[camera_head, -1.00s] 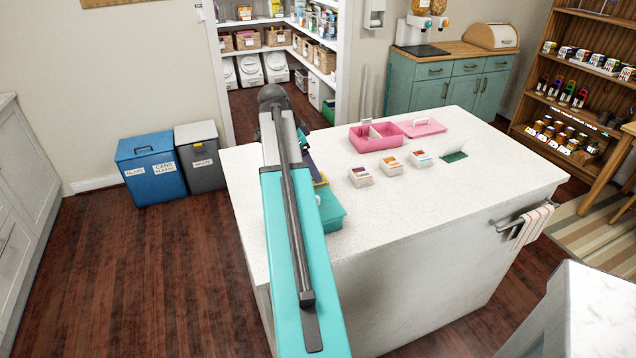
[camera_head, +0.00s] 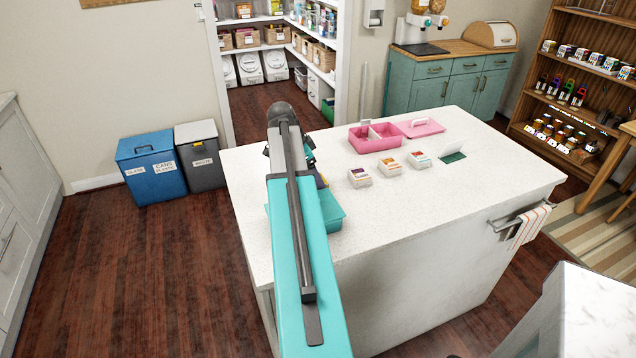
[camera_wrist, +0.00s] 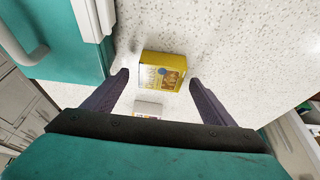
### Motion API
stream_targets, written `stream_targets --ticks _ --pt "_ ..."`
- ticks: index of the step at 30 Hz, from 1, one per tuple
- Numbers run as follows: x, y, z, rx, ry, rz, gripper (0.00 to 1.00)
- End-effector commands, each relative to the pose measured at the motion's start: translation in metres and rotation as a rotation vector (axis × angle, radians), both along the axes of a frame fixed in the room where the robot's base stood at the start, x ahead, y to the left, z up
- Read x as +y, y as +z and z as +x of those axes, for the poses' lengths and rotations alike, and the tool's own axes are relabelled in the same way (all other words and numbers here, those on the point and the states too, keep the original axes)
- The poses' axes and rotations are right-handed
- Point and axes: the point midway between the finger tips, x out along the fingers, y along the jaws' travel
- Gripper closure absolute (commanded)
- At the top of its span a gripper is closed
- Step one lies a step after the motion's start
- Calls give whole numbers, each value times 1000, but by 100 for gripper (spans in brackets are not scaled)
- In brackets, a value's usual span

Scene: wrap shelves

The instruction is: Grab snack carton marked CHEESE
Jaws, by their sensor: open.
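A yellow carton (camera_wrist: 163,70) lies on the white counter in the wrist view; its print is too small to read surely, so I cannot confirm CHEESE. My gripper (camera_wrist: 159,78) is open, with its two dark fingers on either side of the carton's near part and nothing held. A smaller whitish carton (camera_wrist: 148,108) sits nearer, between the fingers. In the head view my arm hides most of this spot.
The white island counter (camera_head: 440,200) carries several small cartons, including a purple-labelled one (camera_head: 360,178), a pink box (camera_head: 376,138) and its lid (camera_head: 419,128). A teal box (camera_head: 331,212) stands beside my arm. The counter's front right is clear.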

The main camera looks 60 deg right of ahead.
Motion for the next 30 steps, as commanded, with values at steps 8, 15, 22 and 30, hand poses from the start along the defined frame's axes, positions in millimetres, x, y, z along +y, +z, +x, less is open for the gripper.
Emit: stream_targets --ticks 8,15,22,30 --pt "-2 -6 -1 -1 0 -1 22" --pt "-1 -6 -1 0 1 0 22" --pt "-1 -6 -1 0 1 0 29" --pt "-1 -5 -1 0 1 0 67"
